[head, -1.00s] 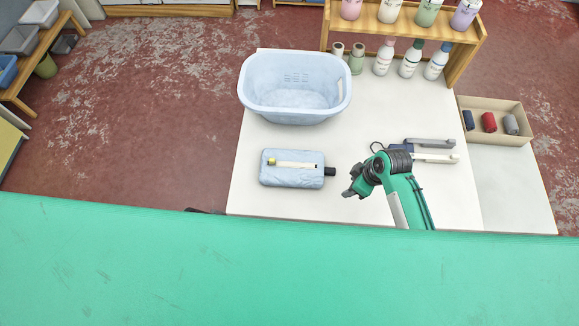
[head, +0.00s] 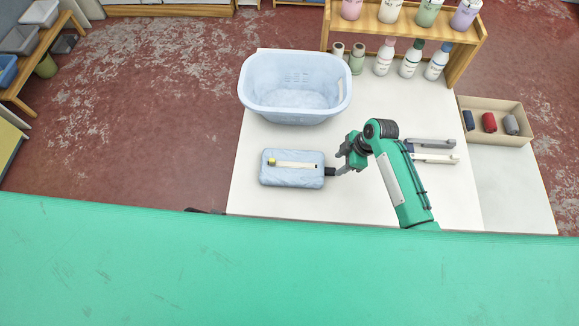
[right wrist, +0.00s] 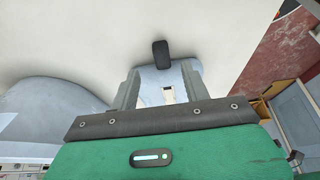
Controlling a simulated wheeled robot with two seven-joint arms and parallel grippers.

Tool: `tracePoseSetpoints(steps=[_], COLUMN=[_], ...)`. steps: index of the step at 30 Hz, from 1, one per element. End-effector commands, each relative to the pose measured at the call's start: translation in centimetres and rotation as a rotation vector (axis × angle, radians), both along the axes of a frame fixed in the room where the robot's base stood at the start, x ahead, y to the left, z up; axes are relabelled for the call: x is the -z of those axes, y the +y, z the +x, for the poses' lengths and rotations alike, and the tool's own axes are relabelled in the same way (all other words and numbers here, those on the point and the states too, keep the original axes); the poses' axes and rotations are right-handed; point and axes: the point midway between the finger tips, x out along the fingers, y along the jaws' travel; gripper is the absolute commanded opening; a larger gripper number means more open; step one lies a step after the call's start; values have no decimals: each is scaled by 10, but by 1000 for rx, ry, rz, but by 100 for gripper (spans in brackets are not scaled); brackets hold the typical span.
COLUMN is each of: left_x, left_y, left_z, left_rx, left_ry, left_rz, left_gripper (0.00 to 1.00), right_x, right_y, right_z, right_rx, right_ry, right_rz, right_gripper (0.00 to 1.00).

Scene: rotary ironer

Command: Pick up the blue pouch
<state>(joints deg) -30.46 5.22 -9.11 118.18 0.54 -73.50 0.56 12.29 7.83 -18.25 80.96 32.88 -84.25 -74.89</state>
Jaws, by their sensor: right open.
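The light-blue padded pouch (head: 292,180) lies flat on the white table. A cream strip with a yellow end lies across its top, and a black tab (head: 330,172) sticks out at its right end. My right gripper (head: 343,160) is open and empty, just right of the pouch near the tab. In the right wrist view, the pouch (right wrist: 150,76) and its black tab (right wrist: 161,53) show between and beyond the open fingers (right wrist: 160,76). The gripper's height above the tab is hard to judge. My left gripper is not in view.
A light-blue basket (head: 295,112) stands behind the pouch. Bottles (head: 410,60) and a wooden shelf (head: 460,65) are at the back right. Grey and white bars (head: 433,157) lie right of my arm. A box (head: 530,130) with rolled items is farther right. The table's left front is clear.

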Motion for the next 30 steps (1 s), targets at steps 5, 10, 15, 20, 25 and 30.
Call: tracePoseSetpoints(steps=[5, 10, 15, 20, 25, 30], left_x=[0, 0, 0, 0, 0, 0], left_y=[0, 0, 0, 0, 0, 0], left_z=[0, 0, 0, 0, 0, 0], left_rx=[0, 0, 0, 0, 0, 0], left_ry=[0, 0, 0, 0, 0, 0], left_rz=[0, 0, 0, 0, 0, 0], left_gripper=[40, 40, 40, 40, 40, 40], right_x=[15, 38, 49, 49, 49, 49], right_y=[8, 18, 21, 22, 22, 22], right_z=[-2, -3, -3, -3, -3, -3], right_rx=[0, 1, 1, 1, 1, 1], right_ry=[3, 2, -1, -1, -1, -1], right_rz=[1, 1, -1, -1, -1, -1], right_gripper=[47, 47, 47, 47, 24, 0])
